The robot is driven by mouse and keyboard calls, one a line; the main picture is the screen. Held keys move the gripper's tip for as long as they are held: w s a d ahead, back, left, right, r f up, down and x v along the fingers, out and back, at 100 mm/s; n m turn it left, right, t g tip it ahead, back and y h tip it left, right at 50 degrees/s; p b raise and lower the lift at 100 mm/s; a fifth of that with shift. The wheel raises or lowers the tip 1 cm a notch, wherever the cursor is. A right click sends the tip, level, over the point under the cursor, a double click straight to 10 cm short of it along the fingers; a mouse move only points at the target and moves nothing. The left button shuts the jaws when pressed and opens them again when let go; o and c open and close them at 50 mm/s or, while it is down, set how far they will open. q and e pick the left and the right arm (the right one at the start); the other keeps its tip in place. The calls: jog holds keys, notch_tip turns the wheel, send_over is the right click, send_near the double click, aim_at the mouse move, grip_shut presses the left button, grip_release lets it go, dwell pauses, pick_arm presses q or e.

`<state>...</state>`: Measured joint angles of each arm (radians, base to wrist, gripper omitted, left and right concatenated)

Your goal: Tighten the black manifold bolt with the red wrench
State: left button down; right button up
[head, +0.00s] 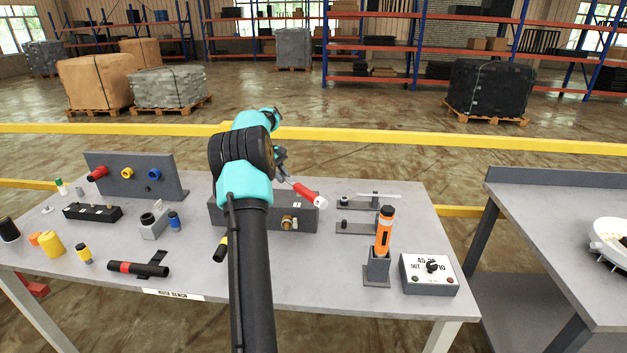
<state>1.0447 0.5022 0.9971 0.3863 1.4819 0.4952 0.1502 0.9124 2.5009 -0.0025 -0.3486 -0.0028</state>
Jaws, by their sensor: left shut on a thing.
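My left arm reaches up across the middle of the bench. Its gripper (282,167) is above the bench and shut on a red-handled tool, which looks like the red wrench (309,194). The wrench's handle slants down to the right, in front of the manifold's right part. The manifold (304,213) is a dark grey block on the bench, with a brass fitting (289,222) on its front. My arm covers its middle. I cannot make out the black bolt; it may be behind my arm. The right gripper is not in view.
An orange tool (384,230) stands in a holder right of the manifold, near a dial box (428,274). A rack (357,228) is behind them. A panel with coloured knobs (134,178), a black block (92,212) and a black-red tool (138,268) are on the left.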

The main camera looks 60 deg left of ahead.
pick_arm(q)
jog(key=s, duration=0.1)
jog(key=s+a+r, duration=0.1)
jog(key=shift+s, duration=0.35)
jog(key=shift+f, duration=0.1)
send_near(284, 203)
jog(key=shift+w+d+f+n, duration=0.3)
jog(key=shift+w+d+f, duration=0.45)
jog(key=shift+w, duration=0.25)
jog(key=shift+f, duration=1.1)
dwell(0.9)
jog(key=c, duration=1.7)
grip_release()
grip_shut()
jog(key=shift+s, duration=0.1)
